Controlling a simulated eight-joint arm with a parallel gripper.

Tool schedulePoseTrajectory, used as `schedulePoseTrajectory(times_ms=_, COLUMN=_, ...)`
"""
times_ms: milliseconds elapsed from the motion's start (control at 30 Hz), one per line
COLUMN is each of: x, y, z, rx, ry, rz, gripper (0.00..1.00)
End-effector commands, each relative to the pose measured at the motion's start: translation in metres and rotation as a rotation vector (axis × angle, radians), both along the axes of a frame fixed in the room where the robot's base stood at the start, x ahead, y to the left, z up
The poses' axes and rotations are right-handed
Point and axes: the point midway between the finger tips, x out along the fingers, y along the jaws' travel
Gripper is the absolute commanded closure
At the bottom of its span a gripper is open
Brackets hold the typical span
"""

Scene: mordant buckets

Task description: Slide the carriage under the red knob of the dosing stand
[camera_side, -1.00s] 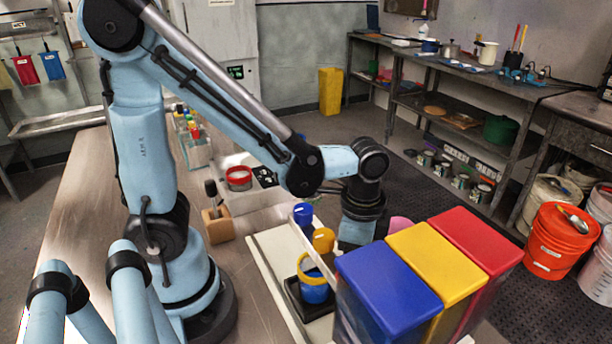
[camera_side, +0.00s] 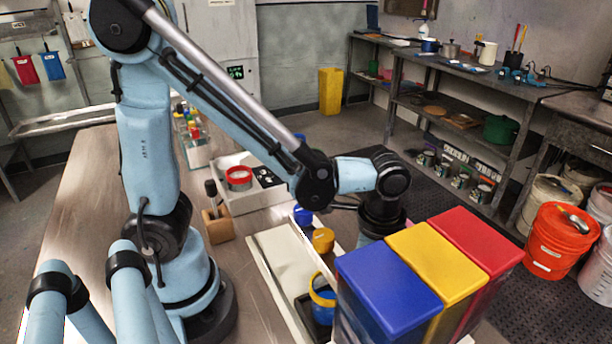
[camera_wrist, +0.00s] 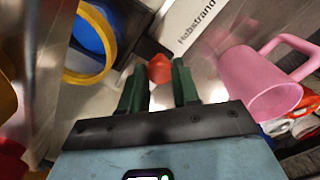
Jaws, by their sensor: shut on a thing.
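The dosing stand has blue (camera_side: 385,285), yellow (camera_side: 432,258) and red (camera_side: 468,240) hoppers. Its blue knob (camera_side: 303,216) and yellow knob (camera_side: 323,241) show in the side view. A red shape (camera_wrist: 10,155) at the wrist view's lower left may be the red knob. The black carriage (camera_wrist: 148,46) carries a blue cup with a yellow rim (camera_wrist: 108,45). In the side view the cup (camera_side: 320,314) is past the yellow knob, partly hidden by the blue hopper. My gripper (camera_wrist: 160,82) is shut on the carriage's red-orange handle; the side view hides its fingertips.
A pink jug (camera_wrist: 258,85) stands close to the right of my gripper in the wrist view. A white tray with a red-rimmed pot (camera_side: 239,178) and a wooden block with a dark-handled tool (camera_side: 217,225) are on the bench. An orange bucket (camera_side: 562,240) stands farther right.

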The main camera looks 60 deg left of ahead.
Motion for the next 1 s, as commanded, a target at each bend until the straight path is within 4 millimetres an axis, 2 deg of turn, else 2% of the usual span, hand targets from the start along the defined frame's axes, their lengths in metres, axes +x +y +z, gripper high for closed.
schedulePoseTrajectory(times_ms=267, x=0.0, y=0.0, z=0.0, rx=0.001, ry=-0.002, rz=0.001, gripper=1.0)
schedulePoseTrajectory(times_ms=300, x=0.0, y=0.0, z=0.0, rx=0.0, ry=-0.003, rz=0.001, gripper=0.65)
schedulePoseTrajectory(times_ms=433, x=0.0, y=0.0, z=0.0, rx=0.001, ry=-0.002, rz=0.001, gripper=0.45)
schedulePoseTrajectory(times_ms=767, x=0.0, y=0.0, z=0.001, rx=0.0, ry=-0.001, rz=0.001, gripper=0.44)
schedulePoseTrajectory(times_ms=1000, x=0.0, y=0.0, z=0.019, rx=0.0, ry=-0.001, rz=0.001, gripper=0.44)
